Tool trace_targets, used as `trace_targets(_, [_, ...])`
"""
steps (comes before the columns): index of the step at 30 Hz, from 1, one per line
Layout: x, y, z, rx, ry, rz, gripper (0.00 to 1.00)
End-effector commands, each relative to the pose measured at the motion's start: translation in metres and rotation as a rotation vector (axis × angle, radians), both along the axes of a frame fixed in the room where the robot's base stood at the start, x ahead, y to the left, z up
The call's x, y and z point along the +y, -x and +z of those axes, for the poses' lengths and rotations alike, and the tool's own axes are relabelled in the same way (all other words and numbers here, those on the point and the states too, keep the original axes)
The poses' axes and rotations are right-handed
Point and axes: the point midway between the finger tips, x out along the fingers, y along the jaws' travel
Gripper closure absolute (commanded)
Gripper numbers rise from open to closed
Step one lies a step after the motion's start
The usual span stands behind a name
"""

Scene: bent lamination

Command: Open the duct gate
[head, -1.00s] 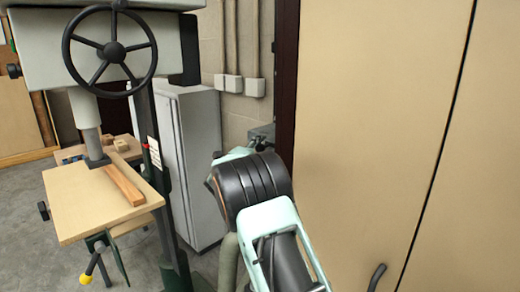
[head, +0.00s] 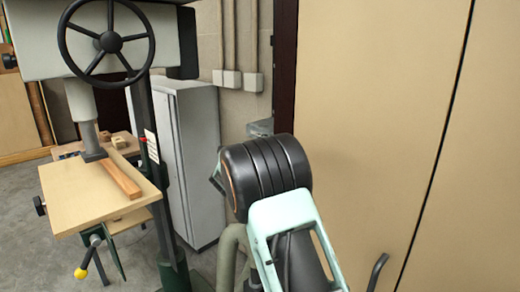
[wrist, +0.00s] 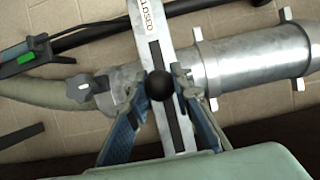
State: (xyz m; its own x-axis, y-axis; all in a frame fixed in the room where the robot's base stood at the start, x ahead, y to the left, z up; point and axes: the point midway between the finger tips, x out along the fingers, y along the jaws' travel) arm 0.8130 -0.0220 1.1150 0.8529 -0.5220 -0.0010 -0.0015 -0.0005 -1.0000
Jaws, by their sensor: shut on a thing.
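A round black knob (wrist: 160,86) sits on the slot. My gripper (wrist: 160,88) is shut on the knob, with a blue-grey finger on either side of it. In the head view my arm hides the gripper and the gate.
A grey flexible hose (wrist: 60,93) joins the duct from the left. In the head view, a drill press with a wooden table (head: 85,195) stands at left, a grey cabinet (head: 185,150) behind, and a tan cupboard (head: 385,120) at right.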

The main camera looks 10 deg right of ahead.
Motion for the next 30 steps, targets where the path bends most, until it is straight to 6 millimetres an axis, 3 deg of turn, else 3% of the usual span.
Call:
trace_targets(9, [-0.025, 0.034, -0.003, -0.003, -0.001, -0.002, 1.00])
trace_targets(22, [-0.028, 0.039, 0.000, -0.002, -0.001, -0.002, 1.00])
trace_targets(23, [-0.028, 0.039, 0.000, -0.002, -0.001, -0.001, 0.76])
trace_targets(27, [-0.028, 0.039, 0.000, -0.002, -0.001, -0.001, 0.61])
trace_targets(30, [-0.028, 0.039, 0.000, -0.001, 0.000, -0.001, 0.61])
